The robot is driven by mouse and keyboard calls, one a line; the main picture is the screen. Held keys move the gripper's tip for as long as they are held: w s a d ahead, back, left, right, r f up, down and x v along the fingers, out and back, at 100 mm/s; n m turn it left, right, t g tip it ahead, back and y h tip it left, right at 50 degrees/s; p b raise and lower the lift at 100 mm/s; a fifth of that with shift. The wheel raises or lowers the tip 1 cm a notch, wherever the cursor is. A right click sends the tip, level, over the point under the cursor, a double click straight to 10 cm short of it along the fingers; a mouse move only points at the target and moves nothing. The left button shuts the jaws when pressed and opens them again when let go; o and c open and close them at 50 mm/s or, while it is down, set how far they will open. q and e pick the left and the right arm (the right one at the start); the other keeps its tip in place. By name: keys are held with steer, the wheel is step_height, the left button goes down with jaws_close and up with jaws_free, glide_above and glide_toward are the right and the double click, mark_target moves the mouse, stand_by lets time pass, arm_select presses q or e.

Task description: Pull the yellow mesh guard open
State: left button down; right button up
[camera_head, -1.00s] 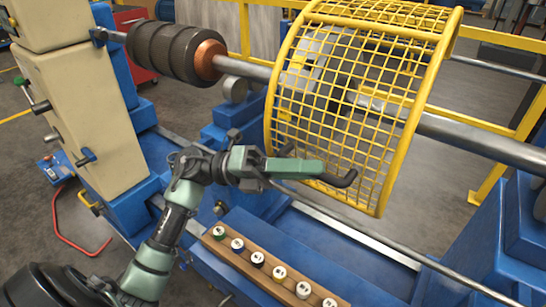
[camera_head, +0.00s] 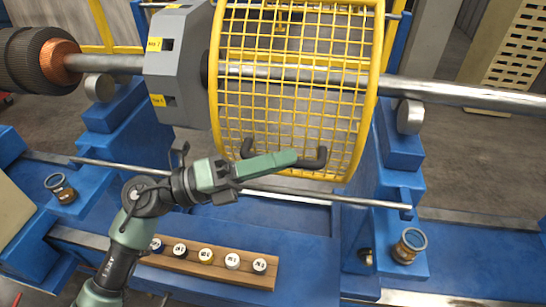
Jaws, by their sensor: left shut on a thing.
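The yellow mesh guard (camera_head: 292,115) is a curved cage around the horizontal shaft, in the upper middle of the view. Its black handle (camera_head: 318,160) sits at the lower front edge. My left gripper (camera_head: 283,160) is shut on the handle, its green fingers across the bar's middle and hiding that part. Behind the mesh I see the grey shaft (camera_head: 450,92) passing through. My right gripper is not in view.
A grey block with yellow labels (camera_head: 178,65) stands left of the guard, and a dark roll (camera_head: 30,60) with a copper end lies further left. A wooden strip with several round labelled pieces (camera_head: 222,271) lies on the blue bed below my arm. A metal rod (camera_head: 360,202) runs below the guard.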

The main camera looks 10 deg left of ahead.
arm_select(q)
steer(key=c, duration=1.7)
jaws_free()
steer(key=shift+a+f+b, duration=0.3)
steer(key=shift+a+b, duration=0.05)
steer(key=shift+a, duration=0.05)
steer(key=b+v, duration=0.3)
steer(key=v, duration=0.4)
steer(key=shift+r, duration=0.2)
steer(key=shift+s, duration=0.15)
